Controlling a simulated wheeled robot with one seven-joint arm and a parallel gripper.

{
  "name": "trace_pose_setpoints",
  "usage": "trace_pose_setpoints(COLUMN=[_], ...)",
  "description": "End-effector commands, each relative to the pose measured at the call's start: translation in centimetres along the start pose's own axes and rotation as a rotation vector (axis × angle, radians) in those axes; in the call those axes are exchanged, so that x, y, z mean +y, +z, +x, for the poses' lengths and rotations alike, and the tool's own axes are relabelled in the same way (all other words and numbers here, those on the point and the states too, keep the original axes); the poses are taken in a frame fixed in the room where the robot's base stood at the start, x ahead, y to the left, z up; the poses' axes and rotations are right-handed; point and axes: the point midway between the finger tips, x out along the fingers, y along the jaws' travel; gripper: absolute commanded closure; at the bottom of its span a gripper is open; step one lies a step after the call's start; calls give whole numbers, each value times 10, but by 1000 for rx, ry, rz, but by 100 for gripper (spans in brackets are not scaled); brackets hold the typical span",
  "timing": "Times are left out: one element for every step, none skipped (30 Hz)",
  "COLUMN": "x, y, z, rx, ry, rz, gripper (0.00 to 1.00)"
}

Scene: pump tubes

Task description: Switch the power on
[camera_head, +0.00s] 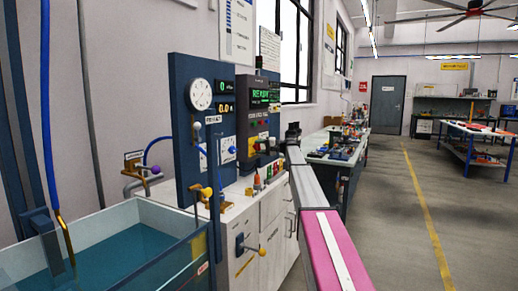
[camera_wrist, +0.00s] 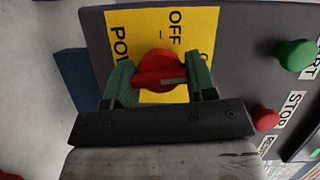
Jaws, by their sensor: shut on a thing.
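The red rotary knob (camera_wrist: 155,70) sits on a yellow plate (camera_wrist: 205,25) on a dark panel face in the wrist view. The word OFF and part of a power label show sideways on the plate. The knob's pale line points to the right of the picture, away from the word OFF. My gripper (camera_wrist: 160,80) has its green fingers on both sides of the knob and is shut on it. The right finger covers part of the plate's markings.
A green button (camera_wrist: 295,54) and a red STOP button (camera_wrist: 265,118) are close to the right of the plate. In the head view, a READY display (camera_head: 261,94) tops the dark panel. A water tank (camera_head: 130,235) stands at left. The floor aisle (camera_head: 400,220) is clear.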

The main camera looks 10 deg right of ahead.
Motion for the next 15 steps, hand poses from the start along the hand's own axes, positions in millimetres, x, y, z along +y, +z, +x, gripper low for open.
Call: trace_pose_setpoints(x=[1, 1, 1, 1, 1, 1, 1, 1, 1, 1, 1, 1, 1, 1, 1], y=[0, 0, 0, 0, 0, 0, 0, 0, 0, 0, 0, 0, 0, 0, 0], z=[-1, -1, -1, -1, -1, -1, -1, -1, -1, -1, -1, -1, -1, -1, -1], rx=[2, 2, 2, 2, 2, 3, 3, 3, 3, 3, 3, 3, 3, 3, 3], ry=[-10, -16, -23, -28, -32, -37, -41, -45, -48, -50, -52, -54, -55, -56, -57], rz=[26, 39, 57, 68, 79, 93, 100, 108, 117, 123, 127, 132, 135, 137, 139], gripper=[73, 73, 73, 73, 73, 73, 73, 73, 73, 73, 73, 73, 73, 73, 73])
